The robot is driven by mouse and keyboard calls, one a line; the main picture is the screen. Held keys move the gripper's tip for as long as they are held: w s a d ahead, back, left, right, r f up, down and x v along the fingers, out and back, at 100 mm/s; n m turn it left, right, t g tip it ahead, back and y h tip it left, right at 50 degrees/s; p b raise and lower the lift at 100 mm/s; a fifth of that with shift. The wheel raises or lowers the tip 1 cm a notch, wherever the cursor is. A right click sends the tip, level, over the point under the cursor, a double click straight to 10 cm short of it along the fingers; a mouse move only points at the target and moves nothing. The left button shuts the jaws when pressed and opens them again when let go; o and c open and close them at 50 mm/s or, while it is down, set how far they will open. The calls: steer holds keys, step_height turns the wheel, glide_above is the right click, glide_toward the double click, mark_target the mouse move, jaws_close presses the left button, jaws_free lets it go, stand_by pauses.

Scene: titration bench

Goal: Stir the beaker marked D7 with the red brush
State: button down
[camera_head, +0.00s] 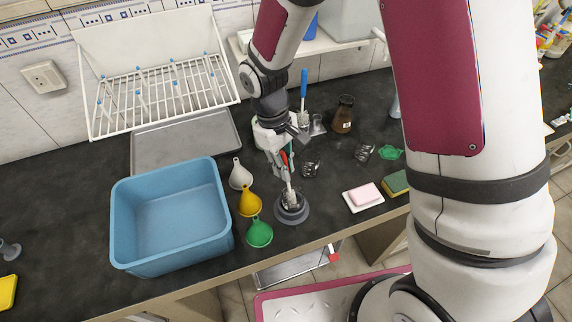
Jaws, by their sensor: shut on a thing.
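My gripper (285,165) points down over the front of the bench and is shut on a slim brush. A little red (291,147) of the brush handle shows between the fingers. The brush's pale lower end reaches down into a small clear beaker (294,203). That beaker stands on a dark grey round base (291,215) near the bench's front edge. Its marking is too small to read, so I cannot tell if it is D7. Two other clear vessels, one at the middle (311,169) and one further right (364,152), have dark markings that I cannot read.
White, yellow (249,201) and green (259,233) funnels lie left of the gripper, beside a blue tub (122,222). Right are pink soap (363,194) and a sponge (397,183). Behind stand a brown flask (343,115) and a blue-handled brush (304,83).

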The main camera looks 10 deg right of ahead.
steer(key=shift+w+a+r+p, duration=0.2)
steer(key=shift+r+p, duration=0.05)
steer(key=shift+r, duration=1.15)
steer(key=shift+w+a+r+p, duration=0.15)
steer(key=shift+w+r+p, duration=0.15)
steer(key=shift+r, duration=1.1)
steer(key=shift+w+a+r+p, duration=0.15)
steer(key=shift+a+r+p, duration=0.1)
steer(key=shift+r, duration=1.15)
